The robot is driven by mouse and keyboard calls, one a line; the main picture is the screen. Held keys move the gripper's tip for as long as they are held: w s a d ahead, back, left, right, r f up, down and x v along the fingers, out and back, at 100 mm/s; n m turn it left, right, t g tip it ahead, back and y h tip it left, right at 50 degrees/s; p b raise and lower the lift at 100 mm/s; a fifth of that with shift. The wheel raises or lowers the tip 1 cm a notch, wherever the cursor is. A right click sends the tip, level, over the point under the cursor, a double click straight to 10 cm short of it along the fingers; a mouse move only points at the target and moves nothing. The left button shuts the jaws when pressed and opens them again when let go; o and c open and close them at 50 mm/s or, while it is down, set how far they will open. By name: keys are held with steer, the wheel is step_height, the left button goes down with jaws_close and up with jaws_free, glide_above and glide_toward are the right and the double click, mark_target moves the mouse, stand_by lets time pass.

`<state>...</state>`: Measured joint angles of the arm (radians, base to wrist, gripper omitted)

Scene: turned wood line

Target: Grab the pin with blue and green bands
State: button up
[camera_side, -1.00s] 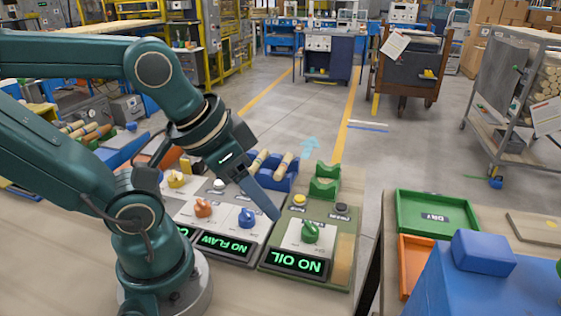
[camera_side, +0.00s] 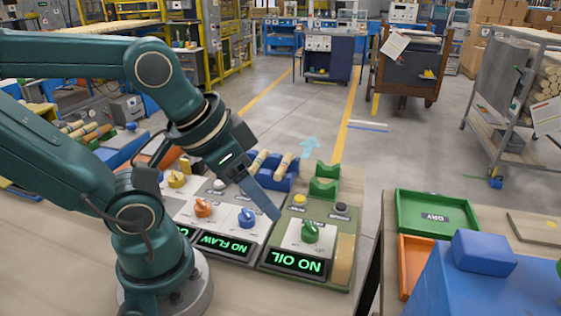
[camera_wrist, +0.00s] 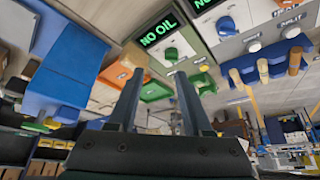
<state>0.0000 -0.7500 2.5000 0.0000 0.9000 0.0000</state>
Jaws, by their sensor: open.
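My gripper (camera_side: 272,212) is over the grey and green panels, pointing down and to the right in the side view. In the wrist view its two fingers stand apart with nothing between them (camera_wrist: 159,76). Several other pins (camera_side: 88,132) lie at the far left. All are too small for me to tell which has blue and green bands.
A green panel (camera_side: 296,213) reading NO OIL has a green knob (camera_side: 310,232) and a green cradle (camera_side: 324,186) behind it. A green tray marked DRY (camera_side: 404,222), an orange tray (camera_side: 408,268) and a blue block (camera_side: 483,252) stand at right, past a gap.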

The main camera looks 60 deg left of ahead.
steer(key=shift+c, duration=1.2)
